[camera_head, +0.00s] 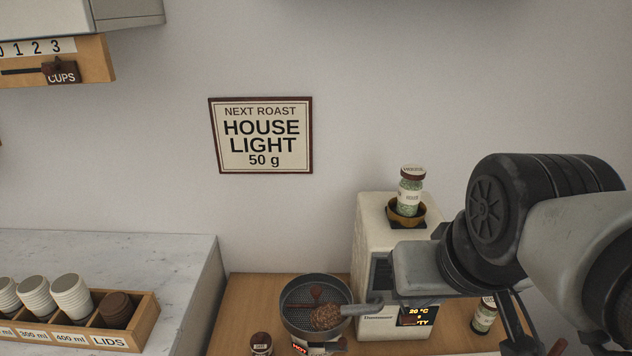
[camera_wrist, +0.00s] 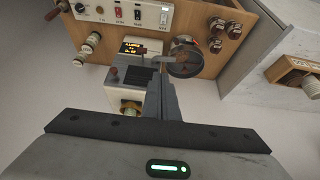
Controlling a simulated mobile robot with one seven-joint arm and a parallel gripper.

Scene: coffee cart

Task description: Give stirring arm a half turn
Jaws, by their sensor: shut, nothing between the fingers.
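The cooling tray (camera_head: 288,325) is a round dark pan in front of the roaster (camera_head: 370,225). The stirring arm (camera_head: 316,292) shows as thin dark red bars inside it. A heap of brown beans (camera_head: 326,317) lies at its near right side. A grey bar (camera_head: 362,308) reaches over the tray's right rim. The tray also shows in the wrist view (camera_wrist: 187,68). My gripper (camera_wrist: 163,76) is shut and empty, its tips appearing just beside the tray there. I cannot tell its height above the tray. The fingertips are not clear in the head view.
A jar of green beans (camera_head: 411,190) stands in the bowl (camera_head: 398,218) on the roaster. Another jar (camera_head: 484,315) stands to its right and a small brown-lidded jar (camera_head: 261,342) near the tray. A cup and lid rack (camera_head: 145,322) sits on the left counter.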

